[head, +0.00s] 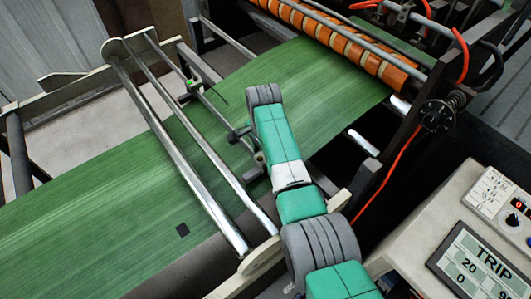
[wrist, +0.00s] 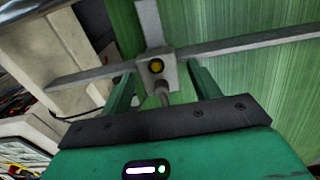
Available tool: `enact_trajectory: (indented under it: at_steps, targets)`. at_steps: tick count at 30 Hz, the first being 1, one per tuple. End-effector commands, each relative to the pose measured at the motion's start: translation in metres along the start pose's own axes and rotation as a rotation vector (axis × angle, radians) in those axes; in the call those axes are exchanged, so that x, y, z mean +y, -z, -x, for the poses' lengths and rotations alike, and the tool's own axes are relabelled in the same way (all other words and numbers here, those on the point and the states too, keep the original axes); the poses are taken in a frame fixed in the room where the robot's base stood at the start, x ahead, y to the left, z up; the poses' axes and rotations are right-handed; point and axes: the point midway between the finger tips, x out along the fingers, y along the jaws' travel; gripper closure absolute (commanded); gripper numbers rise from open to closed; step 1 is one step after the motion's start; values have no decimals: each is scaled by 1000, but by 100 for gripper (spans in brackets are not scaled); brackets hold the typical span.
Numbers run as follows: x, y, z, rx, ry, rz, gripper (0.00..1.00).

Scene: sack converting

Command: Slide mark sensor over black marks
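In the wrist view a pale sensor block (wrist: 157,72) with a yellow round face sits on a thin crossbar (wrist: 240,46) over the web (wrist: 260,80). My gripper (wrist: 164,82) has its two green fingers apart, one on each side of the block. A gap shows at the right finger; contact at the left is unclear. In the head view my arm hides most of the gripper.
Bright metal rollers (head: 180,155) cross the web left of my arm. An orange banded roller (head: 350,45) stands at the upper right. A control panel (head: 480,262) reading TRIP is at the lower right. An orange cable (head: 388,172) hangs beside the machine frame.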

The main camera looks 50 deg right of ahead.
Motion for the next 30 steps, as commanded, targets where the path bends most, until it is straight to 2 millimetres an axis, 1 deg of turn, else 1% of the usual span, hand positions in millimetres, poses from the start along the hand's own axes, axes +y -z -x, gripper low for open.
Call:
enact_trajectory:
  at_steps: [8,11,15,18,21,24,30]
  targets:
    - [0,0,3,0,1,0,38]
    - [-1,0,18,0,4,1,38]
    - [-1,0,48,1,3,0,38]
    - [-1,0,64,1,3,0,38]
    - [0,0,75,0,2,0,38]
    - [0,0,79,0,1,0,38]
    - [0,0,78,0,1,0,38]
